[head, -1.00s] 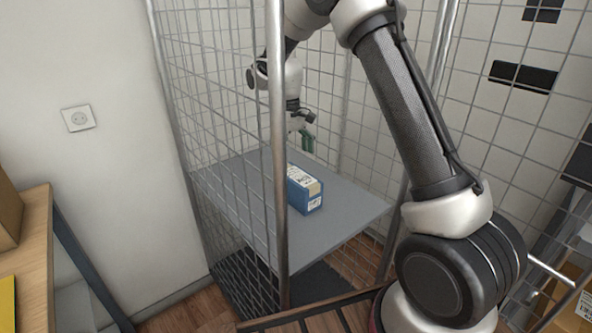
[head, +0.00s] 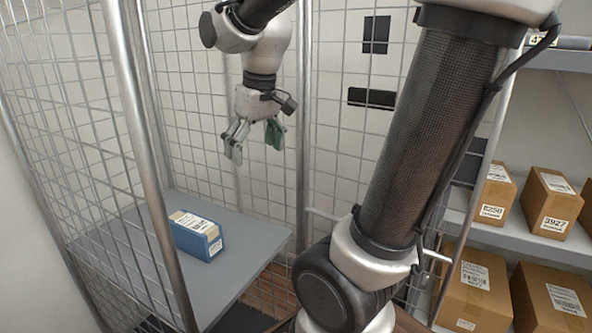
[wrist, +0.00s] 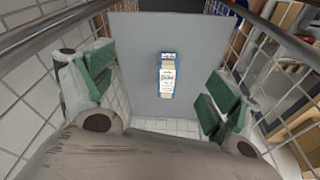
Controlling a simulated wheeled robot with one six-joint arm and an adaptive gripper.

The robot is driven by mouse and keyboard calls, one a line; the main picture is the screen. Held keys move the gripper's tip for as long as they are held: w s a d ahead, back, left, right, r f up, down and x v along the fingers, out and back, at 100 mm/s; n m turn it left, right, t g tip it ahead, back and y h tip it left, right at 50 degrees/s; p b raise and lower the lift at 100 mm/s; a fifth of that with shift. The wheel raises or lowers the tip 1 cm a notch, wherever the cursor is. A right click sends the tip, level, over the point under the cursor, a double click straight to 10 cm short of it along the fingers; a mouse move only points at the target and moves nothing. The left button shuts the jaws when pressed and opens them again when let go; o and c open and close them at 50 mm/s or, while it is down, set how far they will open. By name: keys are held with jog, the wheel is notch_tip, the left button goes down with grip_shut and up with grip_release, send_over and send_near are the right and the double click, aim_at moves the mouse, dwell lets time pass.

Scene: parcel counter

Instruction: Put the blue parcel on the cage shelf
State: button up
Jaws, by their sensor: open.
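The blue parcel (head: 198,236) lies flat on the grey cage shelf (head: 250,262), with a white label on top and another on its end. My gripper (head: 253,146) is open and empty, well above the shelf and up and to the right of the parcel in the head view. In the wrist view the blue parcel (wrist: 167,76) shows on the shelf (wrist: 128,50), beyond and between the spread green finger pads of my gripper (wrist: 157,95). Nothing touches the parcel except the shelf.
The cage has wire mesh sides and a metal post (head: 150,150) at the front left. Brown boxes (head: 478,285) stand on a rack (head: 575,255) at the right. The shelf around the parcel is clear.

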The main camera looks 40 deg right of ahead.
jog(key=s+d+f+m+t, duration=0.1)
jog(key=s+d+f+t, duration=0.1)
jog(key=s, duration=0.9)
jog(key=shift+s, duration=0.4)
jog(key=shift+d+r, duration=0.1)
